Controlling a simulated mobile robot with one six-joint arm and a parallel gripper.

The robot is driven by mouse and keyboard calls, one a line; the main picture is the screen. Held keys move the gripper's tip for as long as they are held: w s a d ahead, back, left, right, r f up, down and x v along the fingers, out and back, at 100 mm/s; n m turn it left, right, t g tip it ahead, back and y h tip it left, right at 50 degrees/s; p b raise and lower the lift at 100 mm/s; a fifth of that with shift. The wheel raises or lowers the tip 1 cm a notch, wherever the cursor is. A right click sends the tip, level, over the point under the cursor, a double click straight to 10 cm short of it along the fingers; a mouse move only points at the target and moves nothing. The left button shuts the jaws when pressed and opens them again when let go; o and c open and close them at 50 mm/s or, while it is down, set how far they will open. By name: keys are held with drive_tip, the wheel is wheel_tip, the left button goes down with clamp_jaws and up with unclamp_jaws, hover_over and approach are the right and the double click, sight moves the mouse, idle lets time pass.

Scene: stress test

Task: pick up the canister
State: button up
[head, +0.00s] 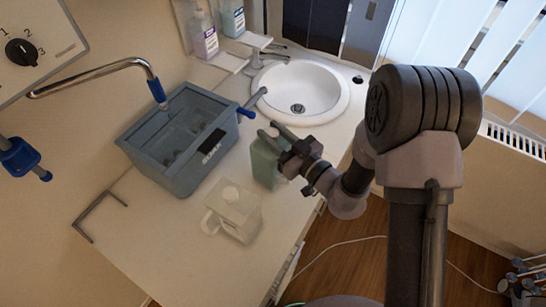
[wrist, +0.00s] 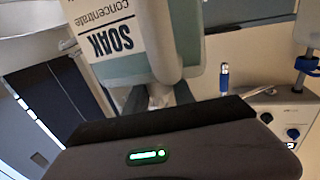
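A pale green canister (head: 265,163) is at the right side of the counter, just left of my gripper (head: 278,134). In the wrist view a canister (wrist: 190,25) fills the upper middle, with an upside-down label reading "SOAK concentrate". Its pale grip part reaches down between the two dark fingers of my gripper (wrist: 159,98). The fingers stand apart with this part between them. I cannot tell whether they press on it. The canister's base is partly hidden in the head view.
A blue-grey tub (head: 150,158) stands left of the green canister, and a white sink (head: 318,76) lies behind it. Two bottles (head: 203,37) stand at the back wall. A bent metal bar (head: 92,208) is at the left. The counter front (head: 175,265) is clear.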

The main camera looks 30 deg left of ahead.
clamp_jaws()
idle(1.0)
